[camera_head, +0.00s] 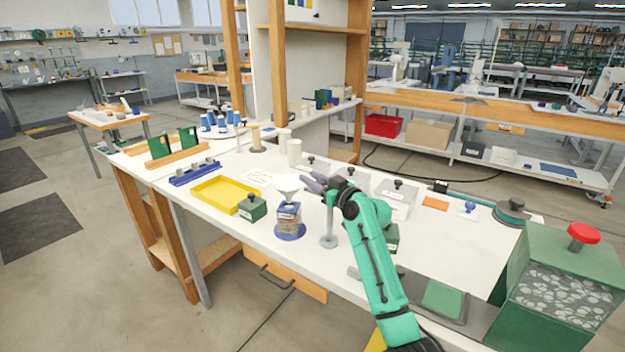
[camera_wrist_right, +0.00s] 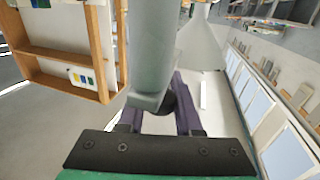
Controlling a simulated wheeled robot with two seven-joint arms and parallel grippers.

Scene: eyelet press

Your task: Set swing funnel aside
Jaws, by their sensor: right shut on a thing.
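The swing funnel (camera_head: 288,183) is a pale cone in the head view, seen just above a clear-sided container (camera_head: 289,215) on a round blue base. A grey post (camera_head: 329,228) stands to its right. My right gripper (camera_head: 313,182) is at the funnel's right side, near the top of the post, and is shut on part of the funnel. In the right wrist view, its dark fingers (camera_wrist_right: 160,112) sit around a small dark piece, partly hidden by a large grey bar (camera_wrist_right: 152,55). The pale cone (camera_wrist_right: 200,42) shows beyond. My left gripper is not in view.
A yellow tray (camera_head: 224,194) and a dark green block (camera_head: 252,208) lie left of the container. Lidded boxes (camera_head: 397,200) stand behind my right arm. A green bin with a red knob (camera_head: 560,290) is at the right. The white bench front (camera_head: 250,235) is clear.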

